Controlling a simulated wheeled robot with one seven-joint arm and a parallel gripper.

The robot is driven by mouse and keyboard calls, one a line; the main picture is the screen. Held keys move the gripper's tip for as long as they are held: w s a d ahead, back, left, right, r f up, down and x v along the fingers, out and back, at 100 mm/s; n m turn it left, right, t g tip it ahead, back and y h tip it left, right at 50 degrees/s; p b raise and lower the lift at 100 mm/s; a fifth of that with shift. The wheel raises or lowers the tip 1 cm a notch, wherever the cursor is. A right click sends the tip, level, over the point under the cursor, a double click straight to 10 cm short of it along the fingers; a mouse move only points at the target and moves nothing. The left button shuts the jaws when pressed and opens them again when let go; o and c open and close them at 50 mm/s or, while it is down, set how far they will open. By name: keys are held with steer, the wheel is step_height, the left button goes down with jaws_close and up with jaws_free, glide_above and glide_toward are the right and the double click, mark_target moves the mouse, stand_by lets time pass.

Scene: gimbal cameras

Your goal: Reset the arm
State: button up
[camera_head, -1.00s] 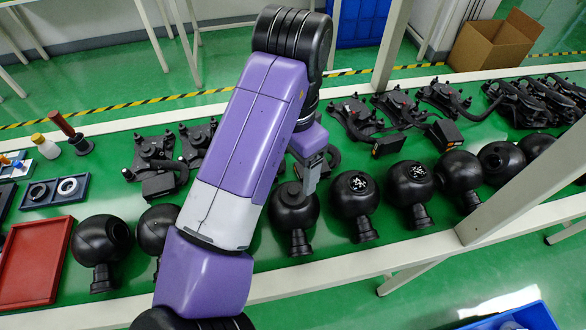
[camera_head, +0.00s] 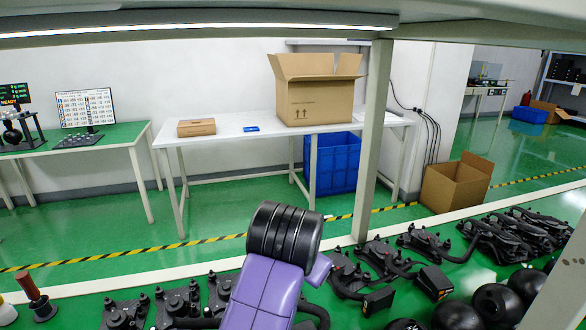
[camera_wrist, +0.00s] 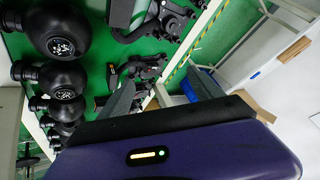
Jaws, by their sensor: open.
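My arm (camera_head: 265,290) shows in the head view as a purple link with a black ribbed joint, rising from the bottom edge over the green bench. My gripper is hidden behind the arm or out of frame there. In the wrist view my gripper (camera_wrist: 162,90) shows as two grey fingers standing apart beyond the purple and black wrist housing. Nothing is seen between the fingers. Black round housings (camera_wrist: 55,33) lie at the left of the wrist view, apart from the fingers.
Black drone frames (camera_head: 380,258) and round housings (camera_head: 497,305) line the green bench. A grey post (camera_head: 374,140) stands behind my arm. A white table (camera_head: 235,133) with an open cardboard box (camera_head: 318,100) is farther back. Another box (camera_head: 455,186) sits on the floor.

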steer(key=w+d+r+n+t+h, duration=0.25)
steer(key=w+d+r+t, duration=0.25)
steer(key=d+r+t, duration=0.3)
steer(key=s+d+n+t+y, duration=0.2)
steer(key=s+d+n+t, duration=0.2)
steer(key=s+n, duration=0.1)
steer(key=s+d+f+g, duration=0.1)
steer(key=s+f, duration=0.5)
steer(key=s, duration=0.8)
steer(key=s+d+f+g+y, duration=0.1)
steer(key=s+f, duration=0.5)
steer(key=s, duration=0.9)
steer(key=s+d+f+g, duration=0.2)
steer(key=s+d+f, duration=0.2)
steer(key=s, duration=1.1)
step_height(320, 180, down, 2)
steer(key=shift+d+f+g, duration=0.15)
steer(key=shift+d+g, duration=0.2)
steer(key=shift+g, duration=0.05)
steer(key=shift+s+y, duration=0.1)
steer(key=shift+y, duration=0.15)
